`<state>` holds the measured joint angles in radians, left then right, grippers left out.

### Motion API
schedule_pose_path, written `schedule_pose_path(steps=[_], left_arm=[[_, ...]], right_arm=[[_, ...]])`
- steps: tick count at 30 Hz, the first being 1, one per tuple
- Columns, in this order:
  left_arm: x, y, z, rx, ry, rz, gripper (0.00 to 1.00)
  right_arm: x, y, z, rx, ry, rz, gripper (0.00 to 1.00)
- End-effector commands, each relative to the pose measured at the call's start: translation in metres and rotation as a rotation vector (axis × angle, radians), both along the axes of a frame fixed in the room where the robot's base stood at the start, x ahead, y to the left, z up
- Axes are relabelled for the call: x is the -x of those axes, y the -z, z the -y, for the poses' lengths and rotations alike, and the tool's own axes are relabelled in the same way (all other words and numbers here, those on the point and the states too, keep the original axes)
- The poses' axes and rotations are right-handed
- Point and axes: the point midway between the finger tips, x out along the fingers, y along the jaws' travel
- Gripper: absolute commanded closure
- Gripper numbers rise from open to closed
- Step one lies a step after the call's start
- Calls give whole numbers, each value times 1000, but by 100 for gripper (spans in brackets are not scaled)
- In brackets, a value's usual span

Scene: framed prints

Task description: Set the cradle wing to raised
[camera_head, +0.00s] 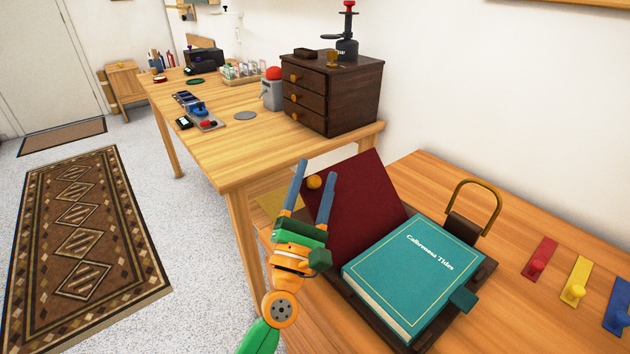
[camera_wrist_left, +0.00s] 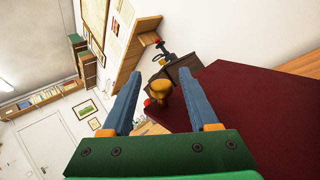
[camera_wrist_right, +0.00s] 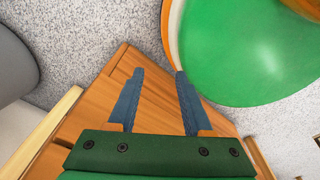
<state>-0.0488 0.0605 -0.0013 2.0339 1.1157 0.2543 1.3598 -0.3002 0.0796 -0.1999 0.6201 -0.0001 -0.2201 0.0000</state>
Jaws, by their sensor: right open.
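The cradle wing (camera_head: 360,200) is a dark red panel on the left side of the book cradle. It slopes up and away from the teal book (camera_head: 415,270) lying in the cradle. A yellow-orange knob (camera_head: 313,182) sits near the wing's outer corner. My left gripper (camera_head: 317,172) is open at that corner, with its fingers on either side of the knob. The left wrist view shows the knob (camera_wrist_left: 162,92) between the fingers with gaps at both sides, and the wing (camera_wrist_left: 235,105) to the right. My right gripper (camera_wrist_right: 159,74) is open and empty, above a wooden surface.
A metal loop handle (camera_head: 478,205) stands behind the book. Red (camera_head: 540,258), yellow (camera_head: 576,280) and blue (camera_head: 617,308) hook plates lie at the right of the bench. A dark drawer chest (camera_head: 332,90) stands on the far table. Open floor lies to the left.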

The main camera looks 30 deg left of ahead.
Motion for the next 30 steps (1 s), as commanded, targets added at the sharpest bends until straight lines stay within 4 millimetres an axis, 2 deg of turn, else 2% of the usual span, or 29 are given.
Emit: schedule_pose_path(steps=[9, 15, 21, 30], left_arm=[[3, 4, 1, 0, 1, -3, 38], [37, 29, 9, -1, 2, -6, 38], [59, 38, 14, -1, 2, -3, 38], [60, 36, 14, 0, 1, -2, 38]], right_arm=[[0, 3, 0, 0, 0, 0, 50], [0, 22, 0, 1, 1, 1, 50], [-5, 29, 8, 12, 7, 14, 50], [-10, 27, 13, 20, 7, 23, 50]])
